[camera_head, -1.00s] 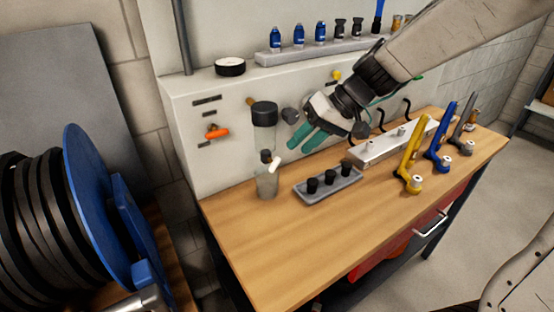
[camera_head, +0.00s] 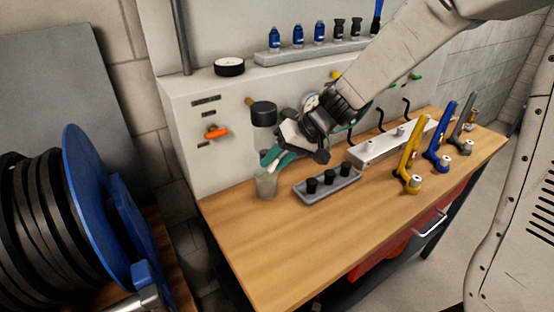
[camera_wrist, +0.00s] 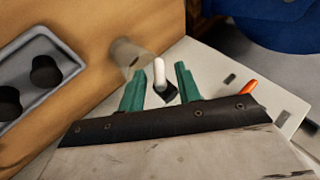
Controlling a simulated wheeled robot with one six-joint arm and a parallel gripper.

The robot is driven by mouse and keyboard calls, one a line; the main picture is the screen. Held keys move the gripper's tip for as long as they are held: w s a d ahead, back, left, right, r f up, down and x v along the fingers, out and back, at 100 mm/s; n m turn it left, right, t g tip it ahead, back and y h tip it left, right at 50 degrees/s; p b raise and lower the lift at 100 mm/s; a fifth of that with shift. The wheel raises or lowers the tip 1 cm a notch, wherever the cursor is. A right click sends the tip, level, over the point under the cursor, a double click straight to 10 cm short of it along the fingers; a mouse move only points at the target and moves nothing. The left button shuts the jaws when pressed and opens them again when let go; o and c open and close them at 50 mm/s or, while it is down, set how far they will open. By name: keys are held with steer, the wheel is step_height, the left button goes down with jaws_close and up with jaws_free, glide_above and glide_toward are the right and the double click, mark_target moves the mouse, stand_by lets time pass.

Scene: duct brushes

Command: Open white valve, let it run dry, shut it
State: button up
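The white valve lever (camera_wrist: 159,70) sits on a small black valve body (camera_wrist: 166,93) under a clear cylinder (camera_head: 264,136) with a black cap (camera_head: 263,113). A clear cup (camera_head: 266,187) stands on the bench below the valve; it also shows in the wrist view (camera_wrist: 131,55). My gripper (camera_wrist: 159,75) is open, with one green finger on each side of the lever and gaps showing. In the head view my gripper (camera_head: 271,159) covers much of the valve. I cannot tell the liquid level in the cylinder.
A grey tray (camera_head: 303,194) with black pieces lies right of the cup. An orange lever (camera_head: 216,132) is on the panel to the left. Yellow (camera_head: 409,155) and blue (camera_head: 440,133) levers stand further right. The bench front is clear.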

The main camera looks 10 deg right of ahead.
jaws_close()
steer(key=y, duration=0.1)
steer(key=m+y, duration=0.1)
steer(key=y, duration=0.1)
steer(key=g+y, duration=0.1)
steer(key=shift+d+f, duration=0.25)
steer(key=shift+f, duration=0.05)
steer(key=y, duration=0.2)
steer(key=m+y, duration=0.1)
steer(key=y, duration=0.1)
steer(key=m+y, duration=0.1)
steer(key=y, duration=0.1)
steer(key=shift+f+g, duration=0.3)
steer(key=shift+g, duration=0.1)
stand_by(0.3)
jaws_free()
steer(key=shift+w, duration=0.1)
